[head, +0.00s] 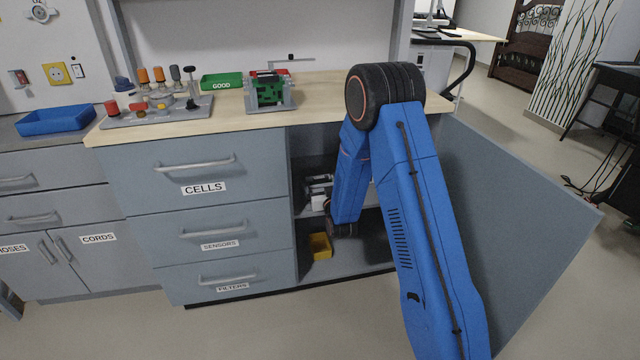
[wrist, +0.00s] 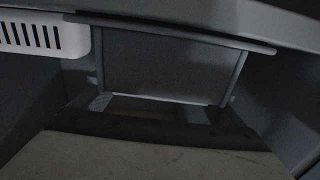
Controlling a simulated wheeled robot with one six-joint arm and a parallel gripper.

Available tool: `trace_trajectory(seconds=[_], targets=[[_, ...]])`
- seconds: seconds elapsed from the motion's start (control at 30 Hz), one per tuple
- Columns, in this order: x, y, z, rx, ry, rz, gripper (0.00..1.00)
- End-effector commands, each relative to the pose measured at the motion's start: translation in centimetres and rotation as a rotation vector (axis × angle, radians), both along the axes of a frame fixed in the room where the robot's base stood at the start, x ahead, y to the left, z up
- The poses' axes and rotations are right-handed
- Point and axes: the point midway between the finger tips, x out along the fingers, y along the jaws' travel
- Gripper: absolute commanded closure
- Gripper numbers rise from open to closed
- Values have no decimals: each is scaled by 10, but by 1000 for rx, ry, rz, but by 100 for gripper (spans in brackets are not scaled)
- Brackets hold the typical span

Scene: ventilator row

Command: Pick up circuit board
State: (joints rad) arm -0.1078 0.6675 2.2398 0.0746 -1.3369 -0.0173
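A green board-like piece (head: 268,90), which looks like a circuit board, stands in a grey fixture (head: 270,106) on the wooden counter in the head view. My blue arm bends down in front of the counter, and its lower part reaches into the open cabinet bay. My gripper is hidden or too dark to make out there in the head view. In the wrist view, a grey rectangular panel (wrist: 165,66) with side rails fills the upper middle. A pale surface with a dark edge crosses the bottom. I cannot tell whether the gripper holds anything.
The cabinet door (head: 505,215) stands open at the right. A yellow bin (head: 320,246) and white items (head: 318,190) sit inside the bay. A white vented part (wrist: 42,36) is close by.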

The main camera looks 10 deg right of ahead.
Motion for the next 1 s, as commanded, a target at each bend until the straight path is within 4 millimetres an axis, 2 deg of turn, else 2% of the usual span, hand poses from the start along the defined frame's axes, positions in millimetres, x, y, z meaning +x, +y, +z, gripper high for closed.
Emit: trace_trajectory(seconds=[0.03,0.17,0.2,0.57,0.73,1.0], targets=[[0,0,0,0,0,0,17],[0,0,0,0,0,0,48],[0,0,0,0,0,0,52],[0,0,6,0,-2,0,52],[0,0,26,0,-4,0,52],[0,0,71,1,-4,0,52]])
